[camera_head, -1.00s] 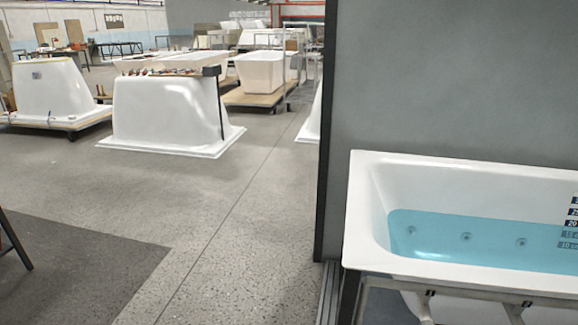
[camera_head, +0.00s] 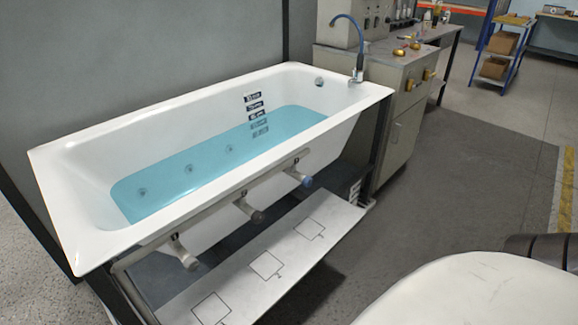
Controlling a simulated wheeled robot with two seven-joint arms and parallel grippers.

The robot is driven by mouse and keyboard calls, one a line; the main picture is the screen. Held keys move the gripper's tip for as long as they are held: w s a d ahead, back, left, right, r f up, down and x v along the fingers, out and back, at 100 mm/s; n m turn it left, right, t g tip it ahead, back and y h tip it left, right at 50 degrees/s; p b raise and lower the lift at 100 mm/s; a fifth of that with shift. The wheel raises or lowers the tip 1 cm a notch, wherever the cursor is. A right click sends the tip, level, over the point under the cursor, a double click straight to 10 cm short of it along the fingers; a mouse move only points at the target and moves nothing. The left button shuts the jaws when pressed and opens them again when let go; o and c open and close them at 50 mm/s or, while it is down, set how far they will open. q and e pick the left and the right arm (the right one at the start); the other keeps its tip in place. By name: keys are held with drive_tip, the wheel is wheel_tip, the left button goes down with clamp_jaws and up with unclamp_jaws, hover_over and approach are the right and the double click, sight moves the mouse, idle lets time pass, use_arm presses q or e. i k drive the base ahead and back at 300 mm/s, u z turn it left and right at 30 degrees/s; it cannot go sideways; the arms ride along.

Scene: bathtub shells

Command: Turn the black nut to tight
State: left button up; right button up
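A white bathtub (camera_head: 75,220) with blue water stands on a frame at the left and middle. Along its near side runs a pale pipe (camera_head: 220,205) with three short fittings pointing down. The left fitting (camera_head: 184,252) has a grey end, the middle fitting (camera_head: 250,211) has a dark end, and the right fitting (camera_head: 303,179) has a blue end. I cannot tell whether any of these is the black nut. Neither of my grippers is in view.
A sloping white panel (camera_head: 240,285) with square outlines lies below the fittings. A grey cabinet (camera_head: 400,130) with a blue hose (camera_head: 346,17) stands beyond the tub. A blue-framed shelf cart (camera_head: 500,50) is at the back right. The floor (camera_head: 480,150) right of the tub is clear.

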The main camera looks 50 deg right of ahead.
sight(258, 218)
drive_tip(key=z, duration=0.9)
drive_tip(key=i, duration=0.35)
drive_tip(key=u, duration=0.25)
